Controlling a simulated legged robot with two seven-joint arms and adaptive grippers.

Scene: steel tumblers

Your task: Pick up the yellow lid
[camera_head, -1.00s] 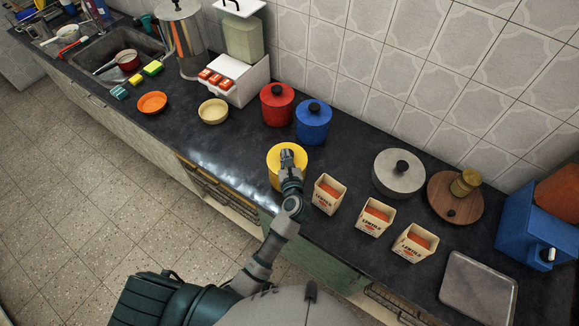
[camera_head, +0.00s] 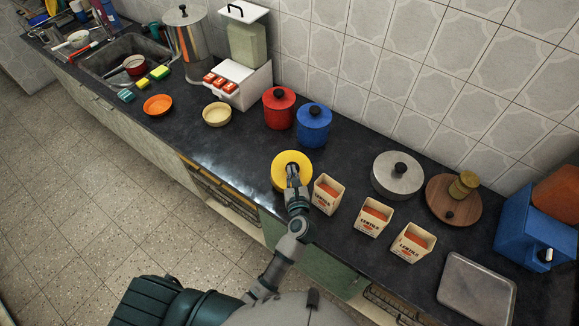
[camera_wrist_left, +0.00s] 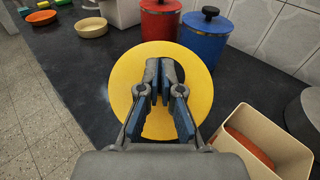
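The round yellow lid (camera_head: 281,161) is on the dark counter near its front edge, below the blue canister; it also shows in the wrist view (camera_wrist_left: 128,88). Any container under it is hard to make out. My left gripper (camera_head: 291,169) is over the lid, pointing down at its middle. In the wrist view the gripper (camera_wrist_left: 160,68) has its fingers partly apart, with yellow showing between them. A dark shape, perhaps the knob, shows beside the right finger; the fingers partly hide it, and no grasp is visible. My right gripper is not in view.
The lentil boxes (camera_head: 328,197) stand close to the right of the lid. The red canister (camera_head: 279,112) and blue canister (camera_head: 313,130) stand behind it. A steel lidded pot (camera_head: 396,180) is farther right. The counter left of the lid is clear up to the cream bowl (camera_head: 216,115).

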